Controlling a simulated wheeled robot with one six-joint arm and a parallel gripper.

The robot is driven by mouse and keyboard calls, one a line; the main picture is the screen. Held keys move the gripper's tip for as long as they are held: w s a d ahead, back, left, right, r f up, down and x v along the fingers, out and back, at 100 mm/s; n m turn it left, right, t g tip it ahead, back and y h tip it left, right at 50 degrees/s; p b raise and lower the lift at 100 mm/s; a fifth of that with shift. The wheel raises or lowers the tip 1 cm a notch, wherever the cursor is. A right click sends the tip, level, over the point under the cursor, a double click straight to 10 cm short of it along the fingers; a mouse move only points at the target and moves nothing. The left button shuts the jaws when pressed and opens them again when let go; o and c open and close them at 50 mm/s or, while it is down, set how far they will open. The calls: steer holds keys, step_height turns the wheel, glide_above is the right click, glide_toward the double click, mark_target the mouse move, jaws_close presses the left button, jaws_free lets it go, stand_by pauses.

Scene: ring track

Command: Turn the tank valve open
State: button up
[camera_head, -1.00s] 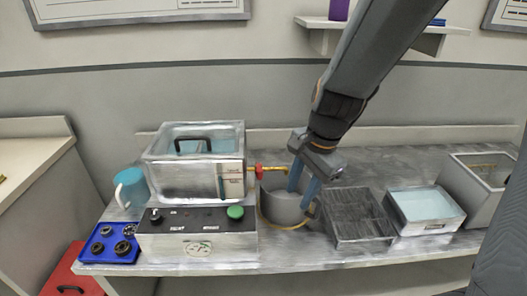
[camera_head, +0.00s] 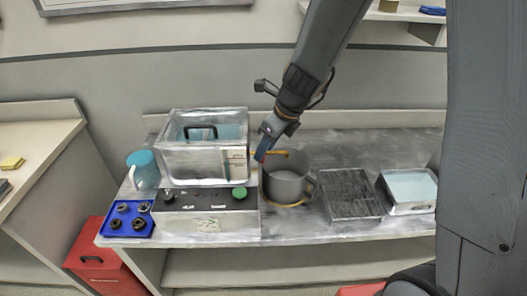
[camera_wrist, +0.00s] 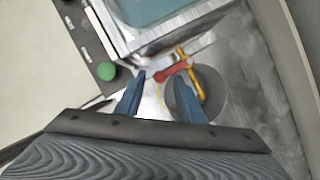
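The tank (camera_head: 205,158) is a clear-sided metal box with bluish liquid and a black-handled lid, standing on a control box. Its valve has a red handle (camera_wrist: 172,71) on a yellow pipe (camera_wrist: 192,75), which shows at the tank's right side in the wrist view. In the head view my gripper (camera_head: 263,152) is at the tank's right side and hides most of the valve. In the wrist view my gripper (camera_wrist: 160,80) is open, its blue fingers apart, with the red handle just ahead of the fingertips. I cannot tell whether they touch it.
A grey pot (camera_head: 287,187) stands below the pipe. The control box (camera_head: 205,222) has a green button (camera_head: 239,192). A dark wire basket (camera_head: 350,207) and a liquid-filled tray (camera_head: 408,208) are to the right. A blue tray (camera_head: 116,231) and a blue jug (camera_head: 146,170) are left.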

steer(key=shift+x, duration=0.9)
steer(key=shift+c, duration=0.4)
jaws_close()
